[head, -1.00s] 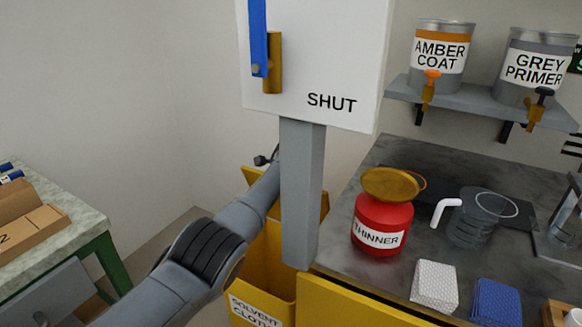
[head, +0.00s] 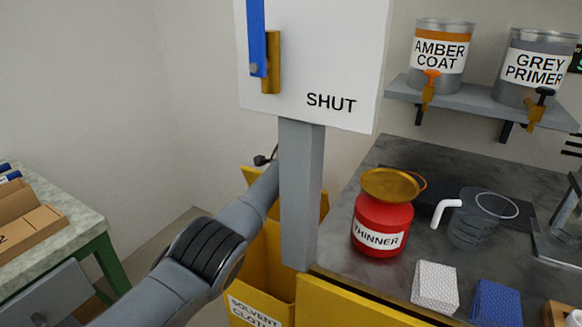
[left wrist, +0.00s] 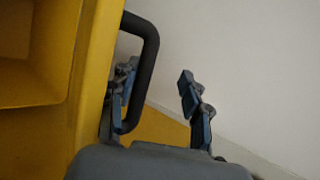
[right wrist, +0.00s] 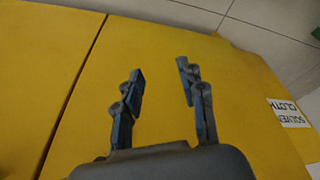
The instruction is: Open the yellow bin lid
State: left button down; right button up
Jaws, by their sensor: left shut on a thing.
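The yellow bin (head: 265,262) stands at the left end of the bench, with a SOLVENT CLOTHS label (head: 255,310) on its front. Its inside shows, and its yellow lid (head: 250,176) stands raised at the back, partly hidden by my left arm and a grey post. In the left wrist view the black handle (left wrist: 150,65) sits on the yellow lid edge (left wrist: 95,60). My left gripper (left wrist: 160,98) is shut on the handle, one finger inside its loop. My right gripper (right wrist: 160,92) is open and empty in front of yellow panels (right wrist: 175,135).
The grey post (head: 300,190) carries a white SHUT board (head: 330,60) beside my left arm. A red THINNER can (head: 381,225), a jug (head: 480,218) and white and blue blocks stand on the bench. Paint cans sit on a shelf (head: 480,100). A table with a carton stands at left.

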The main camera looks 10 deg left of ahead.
pick_arm(q)
jog(key=shift+d+f, duration=0.35)
jog(key=shift+d, duration=0.05)
pick_arm(e)
jog(key=shift+f, duration=0.15)
pick_arm(q)
jog(key=c, duration=1.3)
grip_release()
jog(key=shift+w+f, duration=0.2)
jog(key=shift+c, duration=0.2)
jog(key=shift+w+d+f, duration=0.1)
jog(key=shift+w, duration=0.05)
pick_arm(e)
jog(key=shift+w+d+f, duration=0.1)
jog(key=shift+w, duration=0.05)
